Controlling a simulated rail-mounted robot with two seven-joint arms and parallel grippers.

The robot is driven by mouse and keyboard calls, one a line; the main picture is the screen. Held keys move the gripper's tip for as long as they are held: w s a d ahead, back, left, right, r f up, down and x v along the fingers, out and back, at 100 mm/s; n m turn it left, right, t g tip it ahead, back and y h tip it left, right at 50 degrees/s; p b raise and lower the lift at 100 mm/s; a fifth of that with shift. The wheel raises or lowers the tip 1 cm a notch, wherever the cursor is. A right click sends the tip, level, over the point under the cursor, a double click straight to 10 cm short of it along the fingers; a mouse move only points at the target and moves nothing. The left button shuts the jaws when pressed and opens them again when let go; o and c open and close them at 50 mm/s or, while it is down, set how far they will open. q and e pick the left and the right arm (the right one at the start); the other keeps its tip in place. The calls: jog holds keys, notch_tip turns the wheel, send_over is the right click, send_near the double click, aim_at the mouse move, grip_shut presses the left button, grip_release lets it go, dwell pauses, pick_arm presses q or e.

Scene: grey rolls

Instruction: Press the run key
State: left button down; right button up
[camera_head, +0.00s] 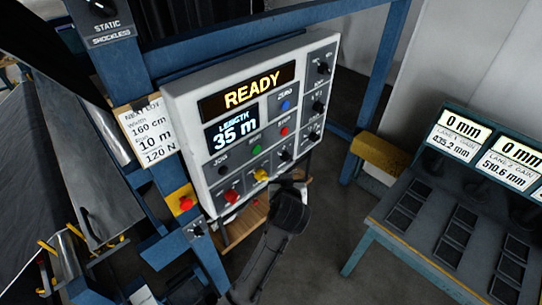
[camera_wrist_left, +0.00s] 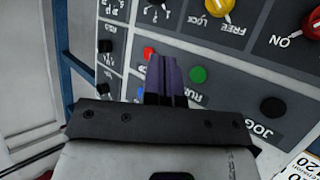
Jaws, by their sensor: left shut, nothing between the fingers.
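The white control panel (camera_head: 172,107) stands upright, with its top display reading READY and a lower one reading LENGTH 35 m. The green run key (camera_head: 256,150) sits between the black JOG key (camera_head: 221,171) and the red STOP key (camera_head: 284,131). My left gripper (camera_head: 302,188) is in front of the panel's lower right part. In the left wrist view, which shows the panel upside down, the shut, empty fingers (camera_wrist_left: 166,72) appear just left of the green key (camera_wrist_left: 198,75), with the red key (camera_wrist_left: 149,53) partly behind them. I cannot tell whether they touch the panel. My right gripper is not in view.
Red knobs (camera_head: 231,196), a yellow FREE/LOCK knob (camera_head: 261,174) and black knobs (camera_head: 323,68) project from the panel. A red stop button on a yellow box (camera_head: 184,203) is at lower left. A gauge desk (camera_head: 410,225) stands right. Grey roll material (camera_head: 45,150) is left.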

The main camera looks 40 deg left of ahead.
aim_at(256, 150)
pick_arm(q)
jog(key=shift+w+a+r+n+t+y, duration=0.15)
jog(key=shift+r+n+y, duration=0.15)
jog(key=shift+n, duration=0.55)
jog(key=shift+w+r+n+t+y, duration=0.15)
jog(key=shift+r+n+t+y, duration=0.1)
jog(key=shift+n, duration=0.55)
jog(key=shift+w+a+r+n+t+y, duration=0.15)
jog(key=shift+r+n+y, duration=0.15)
jog(key=shift+n, duration=0.55)
jog(key=a+p, duration=0.1)
jog(key=a, duration=0.7)
jog(key=shift+w+a, duration=0.3)
jog(key=shift+w, duration=0.15)
jog(key=shift+a, duration=0.15)
jog(key=shift+a, duration=0.3)
